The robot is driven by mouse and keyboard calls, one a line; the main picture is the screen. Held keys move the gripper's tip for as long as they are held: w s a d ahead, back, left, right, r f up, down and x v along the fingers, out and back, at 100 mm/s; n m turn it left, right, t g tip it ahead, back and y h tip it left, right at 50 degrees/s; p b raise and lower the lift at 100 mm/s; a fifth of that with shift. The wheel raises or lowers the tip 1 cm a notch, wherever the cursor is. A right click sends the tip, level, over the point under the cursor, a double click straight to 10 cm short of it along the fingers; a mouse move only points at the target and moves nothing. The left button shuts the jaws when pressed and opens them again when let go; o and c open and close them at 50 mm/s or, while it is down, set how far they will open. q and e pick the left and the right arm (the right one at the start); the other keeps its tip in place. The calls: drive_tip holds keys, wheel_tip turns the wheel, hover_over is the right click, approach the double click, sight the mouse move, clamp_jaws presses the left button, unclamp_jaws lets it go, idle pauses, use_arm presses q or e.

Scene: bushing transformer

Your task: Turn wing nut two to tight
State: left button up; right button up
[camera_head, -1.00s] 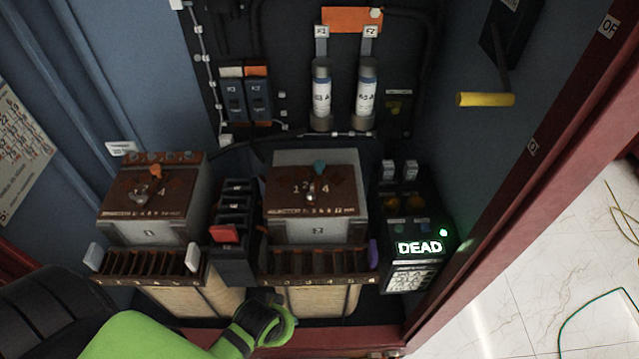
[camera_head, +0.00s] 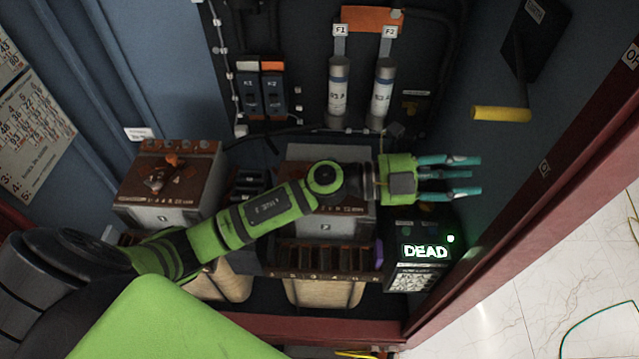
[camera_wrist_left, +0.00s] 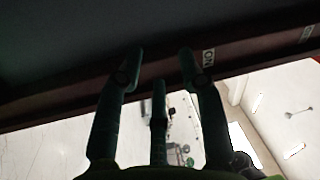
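My left gripper (camera_head: 474,175) reaches across the cabinet from the left, its teal fingers spread, empty and pointing right. It is in front of the area above the unit with the lit DEAD sign. In the left wrist view its fingers (camera_wrist_left: 158,90) are apart with nothing between them. The right-hand brown-topped box (camera_head: 330,153), marked 2, is largely covered by my left arm. The top middle of that box, with its metal nut and teal knob, is hidden. The left-hand brown-topped box (camera_head: 172,172) shows a metal nut (camera_head: 155,182) and an orange knob (camera_head: 172,160). My right gripper is not in view.
The DEAD display (camera_head: 426,252) glows at the lower right. Two fuse tubes (camera_head: 338,92) stand above my arm. A yellow-handled lever (camera_head: 501,114) sticks out on the right wall. A red frame (camera_head: 520,215) bounds the cabinet; pale floor (camera_head: 550,270) lies beyond it.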

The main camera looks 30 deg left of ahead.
use_arm(q)
drive_tip(key=s+a+f+m+g+y, duration=0.2)
drive_tip(key=a+f+m+g+y, duration=0.3)
drive_tip(key=f+m+g+y, duration=0.45)
drive_tip(key=w+a+f+n+y, duration=0.1)
drive_tip(key=a+y, duration=0.1)
drive_tip(key=a, duration=0.5)
drive_tip(key=w+a+f+n+y, duration=0.1)
drive_tip(key=a+n+y, duration=0.1)
drive_tip(key=a, duration=0.4)
drive_tip(key=w+a+f+n+y, duration=0.1)
drive_tip(key=a+f+y, duration=0.1)
drive_tip(key=a, duration=0.5)
drive_tip(key=shift+a+f+t+y, duration=0.1)
drive_tip(key=shift+a+t+y, duration=0.25)
drive_tip(key=shift+y, duration=0.5)
drive_tip(key=shift+s+a+f+n+p, duration=0.1)
drive_tip(key=shift+a+f+n+p, duration=0.05)
drive_tip(key=shift+a+n+p, duration=0.2)
wheel_tip(320, 180, down, 6)
drive_tip(key=shift+d+r+p, duration=0.1)
drive_tip(key=shift+r+p, duration=0.1)
drive_tip(key=shift+p, duration=0.8)
drive_tip(key=shift+f, duration=0.5)
clamp_jaws()
